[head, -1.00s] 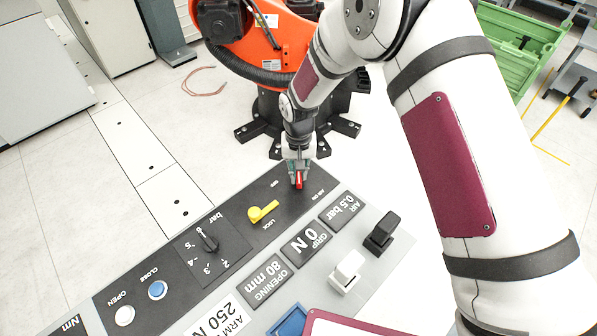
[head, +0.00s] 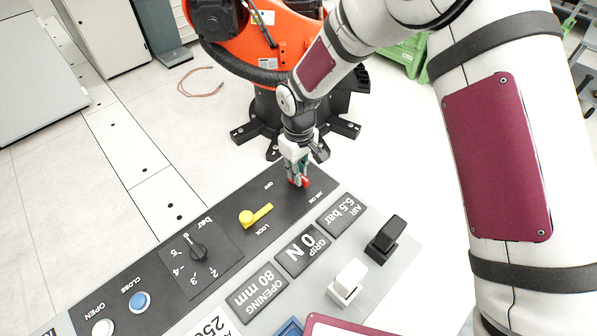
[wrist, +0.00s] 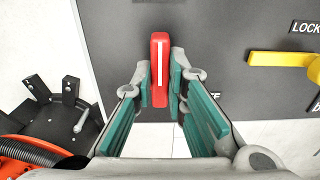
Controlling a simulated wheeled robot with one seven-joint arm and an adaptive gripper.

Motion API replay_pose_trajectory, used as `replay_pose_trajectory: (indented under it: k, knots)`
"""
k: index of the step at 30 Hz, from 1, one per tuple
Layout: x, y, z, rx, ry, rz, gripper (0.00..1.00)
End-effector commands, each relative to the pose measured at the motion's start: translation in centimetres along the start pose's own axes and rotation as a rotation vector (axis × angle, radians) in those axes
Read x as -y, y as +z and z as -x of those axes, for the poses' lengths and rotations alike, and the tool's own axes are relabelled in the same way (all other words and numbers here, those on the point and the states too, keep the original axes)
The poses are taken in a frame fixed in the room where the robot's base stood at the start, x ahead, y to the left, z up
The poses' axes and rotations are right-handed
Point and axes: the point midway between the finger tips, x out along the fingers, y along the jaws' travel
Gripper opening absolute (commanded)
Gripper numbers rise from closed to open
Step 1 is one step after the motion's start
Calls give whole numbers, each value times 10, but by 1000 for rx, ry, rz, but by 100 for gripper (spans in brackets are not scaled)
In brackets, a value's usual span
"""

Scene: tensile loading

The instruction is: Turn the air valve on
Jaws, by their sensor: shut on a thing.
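The air valve's red handle (head: 305,182) is at the far right end of the dark panel, beside the "AIR ON" and "OFF" labels. In the wrist view, the red handle (wrist: 160,62) has a white line along it and stands between my green-padded fingers. My gripper (head: 298,179) is shut on the handle, with a finger at each side. It hides part of the handle and its base in the head view. The AIR readout (head: 342,214) appears to read 6.5 bar.
A yellow lock lever (head: 256,215), a black pressure knob (head: 197,251) and blue (head: 140,301) and white (head: 103,327) buttons lie along the panel. Black (head: 386,238) and white (head: 347,282) rocker-like controls stand in front. An orange robot (head: 262,50) stands behind.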

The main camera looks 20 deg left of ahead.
Motion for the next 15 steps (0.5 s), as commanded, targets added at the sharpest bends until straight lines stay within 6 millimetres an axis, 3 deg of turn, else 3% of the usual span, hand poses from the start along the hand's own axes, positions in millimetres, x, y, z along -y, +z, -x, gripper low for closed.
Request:
replay_pose_trajectory:
  k: [15]
  knots:
    - [-1, -1, 1, -3, 1, 32, 0]
